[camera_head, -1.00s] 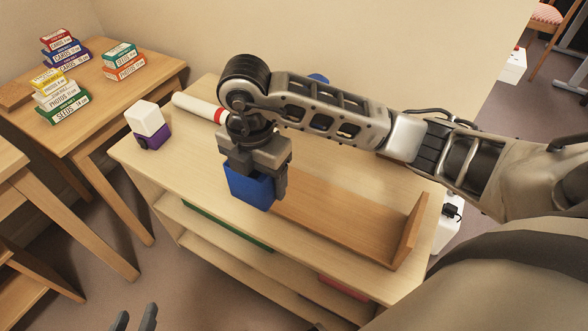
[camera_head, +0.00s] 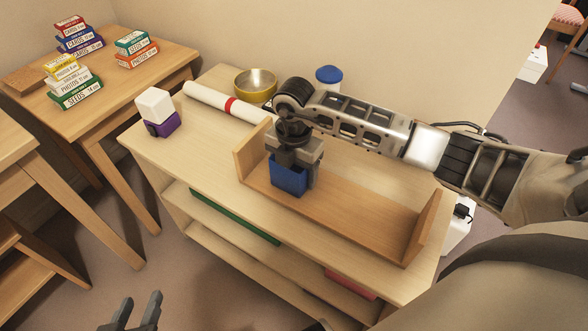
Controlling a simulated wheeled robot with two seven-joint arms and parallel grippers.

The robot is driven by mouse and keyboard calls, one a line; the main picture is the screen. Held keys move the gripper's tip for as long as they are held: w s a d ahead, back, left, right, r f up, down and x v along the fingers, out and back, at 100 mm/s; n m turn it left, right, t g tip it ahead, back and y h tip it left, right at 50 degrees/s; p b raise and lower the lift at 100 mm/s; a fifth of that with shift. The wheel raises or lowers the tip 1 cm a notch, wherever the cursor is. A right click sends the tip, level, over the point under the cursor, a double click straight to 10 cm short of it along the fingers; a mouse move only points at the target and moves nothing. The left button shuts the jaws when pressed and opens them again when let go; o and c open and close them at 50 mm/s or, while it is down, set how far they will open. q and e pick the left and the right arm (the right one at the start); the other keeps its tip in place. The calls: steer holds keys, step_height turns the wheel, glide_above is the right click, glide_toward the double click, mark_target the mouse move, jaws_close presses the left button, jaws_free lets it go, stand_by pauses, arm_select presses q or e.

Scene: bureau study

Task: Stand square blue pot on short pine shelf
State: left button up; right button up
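The square blue pot (camera_head: 288,180) is between the jaws of my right gripper (camera_head: 292,167), whose arm comes in from the right. The short pine shelf (camera_head: 350,215) has an upright board at each end and lies on top of a pale wooden bookcase. The pot is upright over its left part, near the left end board; I cannot tell whether its base touches the board. The gripper hides the pot's top. My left gripper (camera_head: 136,314) is at the bottom left edge, empty, its two fingers apart, low and away from the shelf.
The bookcase (camera_head: 205,145) also holds a white-and-purple block (camera_head: 156,112), a white roll with a red band (camera_head: 215,102), a brass bowl (camera_head: 256,85) and a blue-lidded jar (camera_head: 328,78). Card boxes (camera_head: 75,88) stand on a desk at left. The pine shelf's right half is clear.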

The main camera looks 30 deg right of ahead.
steer(key=shift+f, duration=0.1)
steer(key=o, duration=1)
